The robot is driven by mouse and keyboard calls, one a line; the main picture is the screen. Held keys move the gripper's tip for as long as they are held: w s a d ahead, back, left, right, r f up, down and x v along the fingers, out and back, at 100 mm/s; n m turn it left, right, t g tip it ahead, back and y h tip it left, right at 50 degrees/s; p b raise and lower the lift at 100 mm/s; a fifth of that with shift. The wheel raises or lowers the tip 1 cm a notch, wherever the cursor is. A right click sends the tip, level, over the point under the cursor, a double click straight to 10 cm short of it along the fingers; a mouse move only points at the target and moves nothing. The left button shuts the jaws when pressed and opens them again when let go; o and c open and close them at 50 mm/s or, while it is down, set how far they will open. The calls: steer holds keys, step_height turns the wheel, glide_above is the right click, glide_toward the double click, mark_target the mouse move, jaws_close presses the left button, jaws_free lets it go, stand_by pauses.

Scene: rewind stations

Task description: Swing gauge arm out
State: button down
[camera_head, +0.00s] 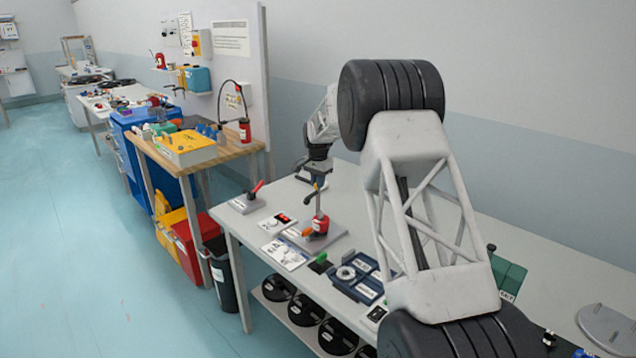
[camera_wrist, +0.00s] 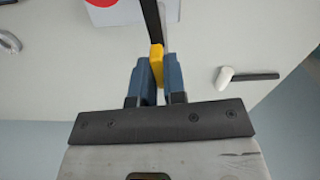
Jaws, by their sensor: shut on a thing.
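In the wrist view my gripper (camera_wrist: 156,78) has its two blue fingers closed on a yellow grip piece (camera_wrist: 156,60). A dark bar (camera_wrist: 150,20), which looks like the gauge arm, runs from the yellow piece up to the top edge. In the head view my gripper (camera_head: 318,168) is above the bench, at a small station with a red body (camera_head: 320,224) on a grey base plate. An orange part (camera_head: 307,232) shows beside the red body.
In the wrist view a white-and-black tool (camera_wrist: 247,76) lies to the right. Bare bench lies between it and the fingers.

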steer(key=m, duration=0.4)
steer(key=shift+m, duration=0.4)
steer(key=m, duration=0.4)
steer(key=shift+m, duration=0.3)
steer(key=c, duration=1.2)
jaws_free()
steer(key=shift+r, duration=0.1)
step_height(320, 180, up, 7)
steer(key=shift+r, duration=0.35)
